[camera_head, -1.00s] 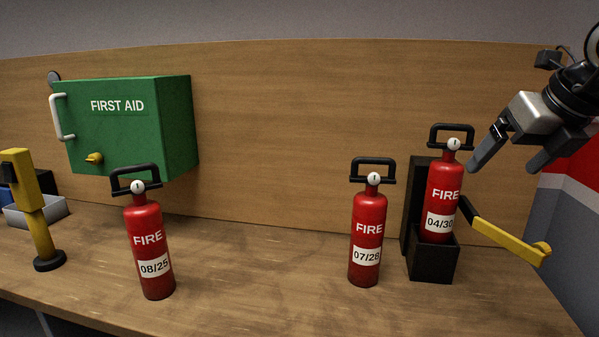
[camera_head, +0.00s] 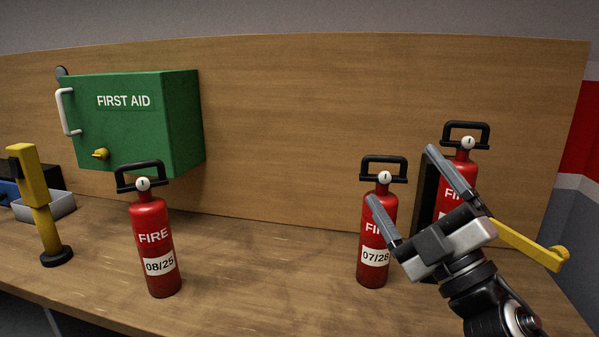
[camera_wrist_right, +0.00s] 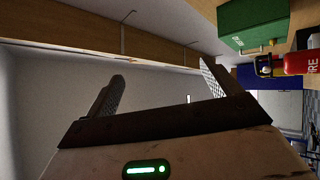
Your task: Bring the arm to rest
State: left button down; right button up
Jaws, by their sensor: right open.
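My right gripper (camera_head: 400,190) is open and empty in the head view. It shows in front of the two extinguishers at the right and partly covers both. Its two fingers also show spread apart in the right wrist view (camera_wrist_right: 163,84), with nothing between them. The red extinguisher labelled 07/28 (camera_head: 373,272) stands on the bench. Another extinguisher (camera_head: 462,168) stands in a black holder (camera_head: 428,200); its label is mostly hidden by my gripper. My left gripper is in neither view.
An extinguisher labelled 08/25 (camera_head: 152,220) stands on the wooden bench (camera_head: 265,275) at the left. A green first aid cabinet (camera_head: 140,130) is behind it. A yellow post (camera_head: 43,215) and a grey tray (camera_head: 50,205) are at far left. A yellow lever (camera_head: 530,245) juts right from the holder.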

jog(key=s+d+f+m+g+h, duration=0.35)
jog(key=f+m+h, duration=0.4)
jog(key=f, duration=0.45)
jog(key=s+d+f+m+g+h, duration=0.2)
jog(key=d+f+m+g+h, duration=0.25)
jog(key=f+m+h, duration=0.55)
jog(key=s+a+f+g+y, duration=0.2)
jog(key=s+f+g+y, duration=0.6)
jog(key=s+f, duration=0.9)
jog(key=w+a+f+t, duration=0.3)
jog(key=a+f+t, duration=0.1)
jog(key=a+f, duration=0.1)
jog(key=shift+w+a+f, duration=0.15)
jog(key=shift+w+f, duration=0.25)
jog(key=shift+f, duration=0.35)
